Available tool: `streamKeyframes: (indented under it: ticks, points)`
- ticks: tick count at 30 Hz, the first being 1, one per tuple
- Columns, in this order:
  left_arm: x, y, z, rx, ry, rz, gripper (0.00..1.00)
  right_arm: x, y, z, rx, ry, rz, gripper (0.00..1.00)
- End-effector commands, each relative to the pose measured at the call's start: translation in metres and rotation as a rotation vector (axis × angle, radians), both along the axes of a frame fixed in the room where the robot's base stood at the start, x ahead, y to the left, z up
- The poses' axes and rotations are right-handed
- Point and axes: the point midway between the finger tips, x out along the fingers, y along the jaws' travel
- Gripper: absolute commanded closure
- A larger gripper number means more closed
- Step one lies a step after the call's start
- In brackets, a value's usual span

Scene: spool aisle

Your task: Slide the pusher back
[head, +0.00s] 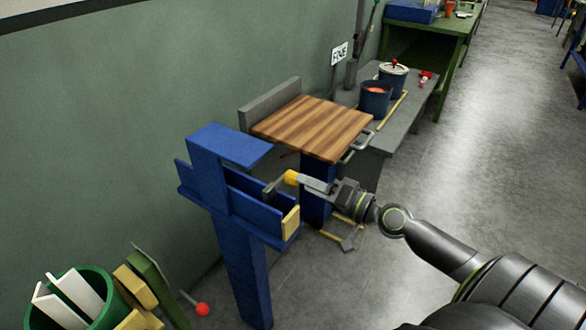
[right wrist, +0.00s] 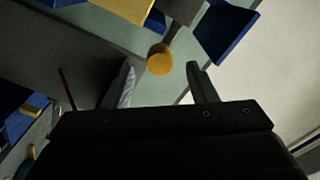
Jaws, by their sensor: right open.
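The pusher shows a round yellow knob (head: 291,177) on a grey bar (head: 272,186) that rises from the blue channel (head: 245,195) on the blue stand. My right gripper (head: 306,182) is open at the knob, coming from the right. In the right wrist view the yellow knob (right wrist: 160,60) lies between and slightly beyond the two fingertips (right wrist: 161,75), with clear gaps at both sides. The grey bar (right wrist: 182,12) runs up from it. I cannot tell the remaining depth between fingers and knob. My left gripper is not in view.
A yellow block (head: 290,223) sits at the channel's near right end. A wooden board (head: 314,127) on a blue leg stands just behind. A grey bench (head: 397,135) holds dark blue pots. A green bin (head: 85,300) stands lower left. The floor at right is open.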

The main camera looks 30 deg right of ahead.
Motion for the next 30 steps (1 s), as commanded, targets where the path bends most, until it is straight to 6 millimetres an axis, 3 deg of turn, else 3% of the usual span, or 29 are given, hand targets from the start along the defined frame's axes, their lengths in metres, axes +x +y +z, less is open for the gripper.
streamKeyframes:
  ticks: [12, 25, 30]
  points:
    - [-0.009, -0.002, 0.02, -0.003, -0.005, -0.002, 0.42, 0.043, 0.017, 0.002, 0.002, 0.0, -0.002, 0.48]
    - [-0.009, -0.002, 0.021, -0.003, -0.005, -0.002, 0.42, 0.049, 0.02, 0.0, -0.001, 0.001, 0.0, 0.48]
    - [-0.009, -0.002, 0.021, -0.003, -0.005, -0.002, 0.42, 0.049, 0.02, 0.0, -0.001, 0.001, 0.0, 0.7]
